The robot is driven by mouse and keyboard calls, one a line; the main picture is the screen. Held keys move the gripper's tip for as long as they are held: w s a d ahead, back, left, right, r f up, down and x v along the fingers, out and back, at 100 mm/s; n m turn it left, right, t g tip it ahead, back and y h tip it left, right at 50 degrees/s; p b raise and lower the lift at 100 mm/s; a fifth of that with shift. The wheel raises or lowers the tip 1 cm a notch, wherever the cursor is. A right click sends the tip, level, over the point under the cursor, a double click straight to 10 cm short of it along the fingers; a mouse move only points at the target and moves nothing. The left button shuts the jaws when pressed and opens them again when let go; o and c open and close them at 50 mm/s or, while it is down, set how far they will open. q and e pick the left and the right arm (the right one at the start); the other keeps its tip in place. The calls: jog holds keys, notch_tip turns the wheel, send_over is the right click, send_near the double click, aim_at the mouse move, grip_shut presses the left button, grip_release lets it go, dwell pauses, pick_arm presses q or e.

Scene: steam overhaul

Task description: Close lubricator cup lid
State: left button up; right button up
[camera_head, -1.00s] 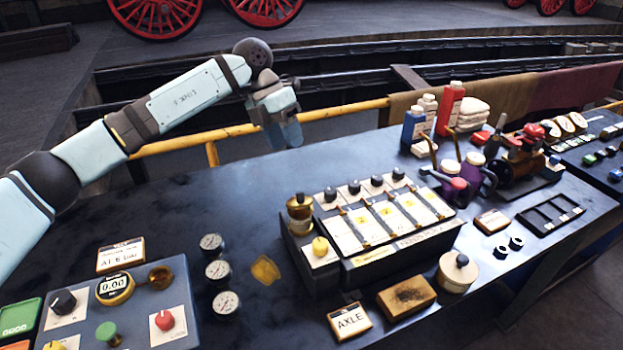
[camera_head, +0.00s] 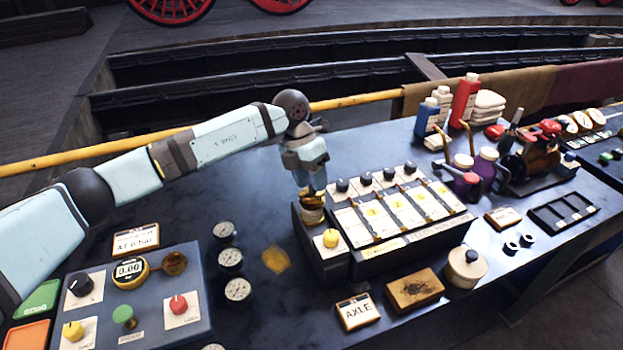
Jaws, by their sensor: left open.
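The lubricator box (camera_head: 352,268) stands mid-table, with a row of pale panels and black knobs on top. A brass cup (camera_head: 312,217) sits at its back left corner, behind a yellow knob (camera_head: 330,238). My left gripper (camera_head: 312,190) is open and points down right over the brass cup. Its fingers hide the top of the cup, so I cannot tell how the lid stands or whether the fingers touch it. My right gripper is not in view.
A control panel (camera_head: 140,322) is at the lower left, with several round gauges (camera_head: 230,257) beside it. An AXLE sign (camera_head: 357,311), a brown block (camera_head: 414,289) and a round lidded pot (camera_head: 466,268) lie in front. Bottles (camera_head: 464,98) stand at the back.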

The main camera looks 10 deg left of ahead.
pick_arm(q)
jog(key=shift+d+f, duration=0.1)
jog(key=shift+f, duration=0.2)
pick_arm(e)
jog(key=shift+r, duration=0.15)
pick_arm(q)
grip_shut()
jog(key=f+t+y+b, duration=0.1)
jog(key=b, duration=0.1)
jog(key=s+t+y+b, duration=0.1)
jog(key=b, duration=0.1)
jog(key=shift+d+f+t, duration=0.35)
jog(key=shift+t, duration=0.05)
jog(key=shift+s+d+t, duration=0.1)
jog(key=shift+s+t, duration=0.05)
jog(key=shift+t, duration=0.15)
jog(key=shift+b, duration=0.3)
jog(key=shift+r+y, duration=0.1)
jog(key=shift+y, duration=0.2)
grip_release()
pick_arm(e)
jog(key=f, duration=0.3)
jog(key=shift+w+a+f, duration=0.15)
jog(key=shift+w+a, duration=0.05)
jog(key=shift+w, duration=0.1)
